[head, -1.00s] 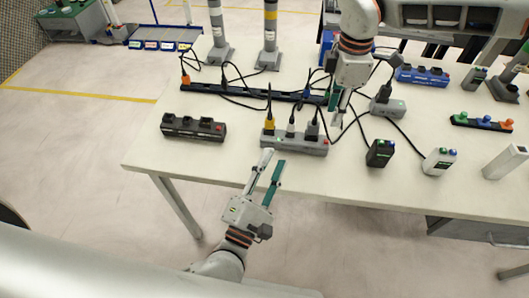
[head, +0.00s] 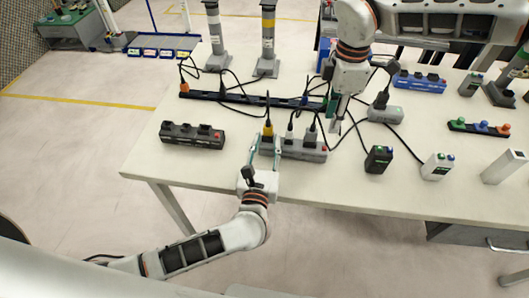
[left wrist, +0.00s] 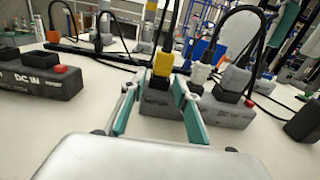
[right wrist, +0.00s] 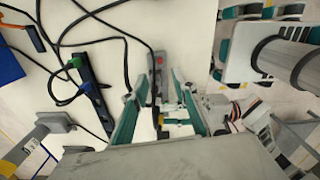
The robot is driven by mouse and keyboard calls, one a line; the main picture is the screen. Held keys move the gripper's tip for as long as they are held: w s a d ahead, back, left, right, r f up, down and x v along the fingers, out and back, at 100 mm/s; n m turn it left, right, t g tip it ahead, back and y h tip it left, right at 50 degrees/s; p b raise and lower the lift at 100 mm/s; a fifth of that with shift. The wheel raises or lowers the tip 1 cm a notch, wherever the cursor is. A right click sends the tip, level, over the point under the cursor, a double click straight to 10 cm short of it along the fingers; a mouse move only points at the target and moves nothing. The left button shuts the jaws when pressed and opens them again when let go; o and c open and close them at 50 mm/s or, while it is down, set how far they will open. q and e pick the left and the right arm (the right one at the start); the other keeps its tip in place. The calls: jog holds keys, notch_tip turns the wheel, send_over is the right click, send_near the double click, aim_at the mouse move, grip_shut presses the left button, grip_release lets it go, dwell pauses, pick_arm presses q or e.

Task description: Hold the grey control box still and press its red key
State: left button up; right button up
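The grey control box (head: 305,149) lies near the table's front edge, with a yellow plug and other plugs on top and a red key (head: 323,148) at its right end. My left gripper (head: 266,148) is open at the box's left end, its fingers either side of the yellow plug (left wrist: 163,64); I cannot tell whether they touch. The red key also shows in the left wrist view (left wrist: 249,103). My right gripper (head: 335,114) points down above and behind the box's right end. It looks open and empty in the right wrist view (right wrist: 163,80).
A dark box (head: 192,135) with a red button lies to the left. A long black strip (head: 245,97) with cables runs behind. A black box (head: 378,159) and a white box (head: 437,166) stand to the right. Cables loop around my right gripper.

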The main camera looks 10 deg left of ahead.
pick_arm(q)
jog(key=shift+w, duration=0.8)
grip_shut()
pick_arm(e)
grip_shut()
dwell(0.6)
